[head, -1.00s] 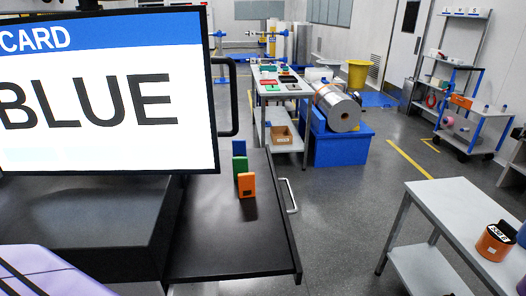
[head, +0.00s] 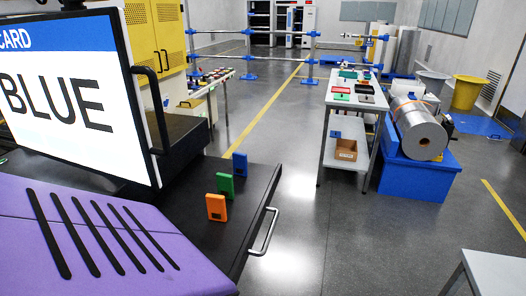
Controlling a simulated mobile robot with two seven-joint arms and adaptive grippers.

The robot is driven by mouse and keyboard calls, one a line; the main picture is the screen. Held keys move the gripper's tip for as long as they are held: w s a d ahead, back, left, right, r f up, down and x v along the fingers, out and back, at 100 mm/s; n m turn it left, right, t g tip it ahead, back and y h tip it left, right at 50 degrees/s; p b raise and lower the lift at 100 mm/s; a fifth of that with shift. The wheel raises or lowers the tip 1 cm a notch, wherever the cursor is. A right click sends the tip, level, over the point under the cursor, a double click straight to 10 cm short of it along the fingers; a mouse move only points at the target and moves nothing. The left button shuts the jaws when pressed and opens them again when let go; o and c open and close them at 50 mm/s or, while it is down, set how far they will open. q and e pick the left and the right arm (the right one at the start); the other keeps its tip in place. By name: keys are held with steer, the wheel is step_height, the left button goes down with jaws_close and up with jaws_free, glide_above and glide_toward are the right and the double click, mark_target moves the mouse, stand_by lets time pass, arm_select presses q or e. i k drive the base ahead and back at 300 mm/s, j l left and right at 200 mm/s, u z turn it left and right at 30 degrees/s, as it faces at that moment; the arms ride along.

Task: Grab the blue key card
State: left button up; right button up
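A blue key card (head: 240,163) stands upright on the dark shelf (head: 262,180) beside the screen. It is the farthest of a row of three cards. A green card (head: 225,185) stands in front of it and an orange card (head: 216,207) stands nearest. The lower part of the blue card is partly hidden by the green one. The screen (head: 75,105) reads "CARD BLUE". Neither of my grippers is in view.
A purple slotted surface (head: 110,245) fills the lower left. A handle (head: 265,232) sticks out from the shelf's right side. A grey table (head: 357,98) with small coloured items and a blue stand with a metal roll (head: 420,130) stand beyond open floor.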

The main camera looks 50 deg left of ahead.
mark_target(239, 159)
steer(key=i+u, duration=0.35)
steer(key=i+l+u, duration=0.1)
steer(key=i+u, duration=0.25)
steer(key=i, duration=0.15)
steer(key=i+l+u, duration=0.2)
steer(key=i+u, duration=0.15)
steer(key=i+l+u, duration=0.1)
steer(key=i+u, duration=0.15)
steer(key=u, duration=0.2)
steer(key=i+l+u, duration=0.15)
steer(key=i+u, duration=0.15)
steer(key=u, duration=0.15)
steer(key=i+l+u, duration=0.2)
steer(key=u, duration=0.25)
